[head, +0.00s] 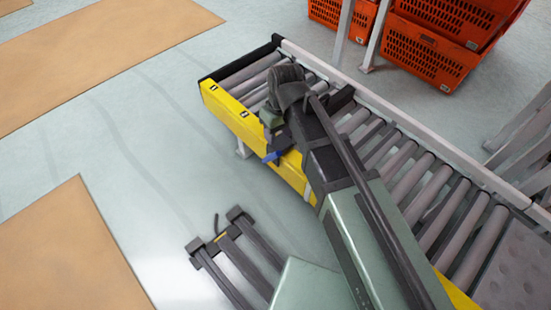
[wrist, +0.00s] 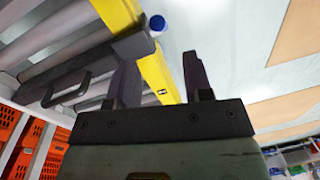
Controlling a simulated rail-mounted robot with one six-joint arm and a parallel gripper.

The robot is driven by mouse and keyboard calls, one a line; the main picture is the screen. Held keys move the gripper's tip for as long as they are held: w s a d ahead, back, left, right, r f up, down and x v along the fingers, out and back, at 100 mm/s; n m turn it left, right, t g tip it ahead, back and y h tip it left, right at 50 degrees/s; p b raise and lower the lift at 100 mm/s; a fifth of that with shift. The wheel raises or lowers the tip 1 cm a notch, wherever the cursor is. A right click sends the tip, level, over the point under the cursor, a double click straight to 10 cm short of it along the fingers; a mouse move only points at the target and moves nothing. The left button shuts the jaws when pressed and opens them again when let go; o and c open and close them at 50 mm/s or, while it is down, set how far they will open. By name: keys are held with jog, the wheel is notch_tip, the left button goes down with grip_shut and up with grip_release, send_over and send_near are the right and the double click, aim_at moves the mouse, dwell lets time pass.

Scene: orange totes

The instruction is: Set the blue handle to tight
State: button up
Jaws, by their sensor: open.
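The blue handle (head: 272,156) shows at the outer side of the yellow conveyor rail, just beside my gripper (head: 278,142). In the wrist view, the round blue end of the handle (wrist: 157,22) appears above and between the two dark fingers. My gripper (wrist: 162,62) is open there, with a clear gap between its fingers and nothing in it. The handle looks beyond the fingertips. I cannot tell the exact distance. My arm hides part of the conveyor and the handle's mount.
The roller conveyor (head: 410,180) runs diagonally under my arm, with a yellow side rail (head: 232,115). Orange totes (head: 425,50) stand behind it. Brown floor patches (head: 60,250) lie to the left. The floor left of the conveyor is mostly clear.

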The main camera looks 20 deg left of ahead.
aim_at(275, 155)
jog(key=f+b, duration=0.6)
jog(key=f, duration=0.1)
jog(key=f+b, duration=0.3)
jog(key=shift+s+a+f+b, duration=0.25)
jog(key=shift+s+b, duration=0.1)
jog(key=shift+s, duration=0.05)
jog(key=shift+r, duration=0.1)
grip_shut()
